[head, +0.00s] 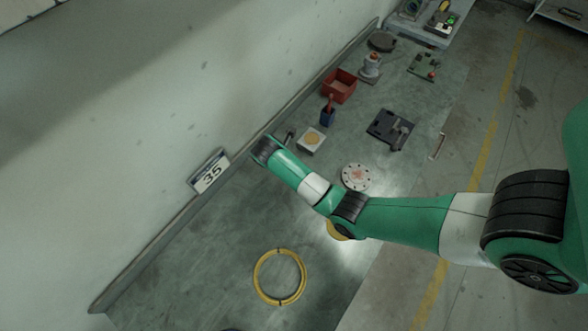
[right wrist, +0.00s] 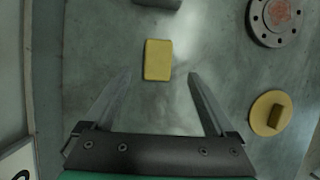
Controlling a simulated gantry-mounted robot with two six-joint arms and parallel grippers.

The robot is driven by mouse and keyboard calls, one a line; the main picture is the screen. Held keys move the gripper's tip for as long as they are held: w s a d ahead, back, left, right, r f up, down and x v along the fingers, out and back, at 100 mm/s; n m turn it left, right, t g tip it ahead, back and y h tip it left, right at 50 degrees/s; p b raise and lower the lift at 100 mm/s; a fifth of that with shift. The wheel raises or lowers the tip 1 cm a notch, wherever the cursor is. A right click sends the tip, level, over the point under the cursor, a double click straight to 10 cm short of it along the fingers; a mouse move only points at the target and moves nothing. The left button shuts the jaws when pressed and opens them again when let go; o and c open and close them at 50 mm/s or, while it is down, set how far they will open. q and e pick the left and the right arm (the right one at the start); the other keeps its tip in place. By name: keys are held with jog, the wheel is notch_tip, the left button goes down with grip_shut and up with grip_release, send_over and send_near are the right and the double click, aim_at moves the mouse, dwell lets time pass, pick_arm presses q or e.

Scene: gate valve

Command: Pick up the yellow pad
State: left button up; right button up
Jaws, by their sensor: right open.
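The yellow pad (right wrist: 158,60) is a small upright rectangle in the right wrist view, lying on the grey surface. In the head view I cannot make it out; my right arm seems to cover it. My right gripper (right wrist: 160,76) is open and empty. In the right wrist view, the pad shows between and just beyond its fingertips, with a gap on each side. The height of the fingers over the pad is hard to tell. In the head view my right arm reaches in from the right and its fingers are mostly hidden. My left gripper is not in view.
A round yellow disc with a small block (right wrist: 270,113) and a grey flange (right wrist: 278,18) lie right of the pad. A sign reading 35 (head: 209,172) stands by the wall. A yellow ring (head: 280,277), a red bin (head: 339,86) and a dark plate (head: 390,129) are around.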

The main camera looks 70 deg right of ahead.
jog(key=b+x, duration=0.1)
jog(key=x, duration=0.4)
jog(key=shift+w+d+b, duration=0.15)
jog(key=shift+d+b, duration=0.1)
jog(key=shift+b, duration=0.1)
grip_shut()
jog(key=shift+r, duration=0.2)
jog(key=shift+r, duration=0.3)
notch_tip(320, 180, up, 3)
jog(key=shift+f+p, duration=0.25)
jog(key=shift+p, duration=0.45)
jog(key=s+a+r+p, duration=0.5)
jog(key=s+r+p, duration=0.2)
jog(key=s, duration=0.6)
notch_tip(320, 180, up, 3)
jog(key=shift+f, duration=0.2)
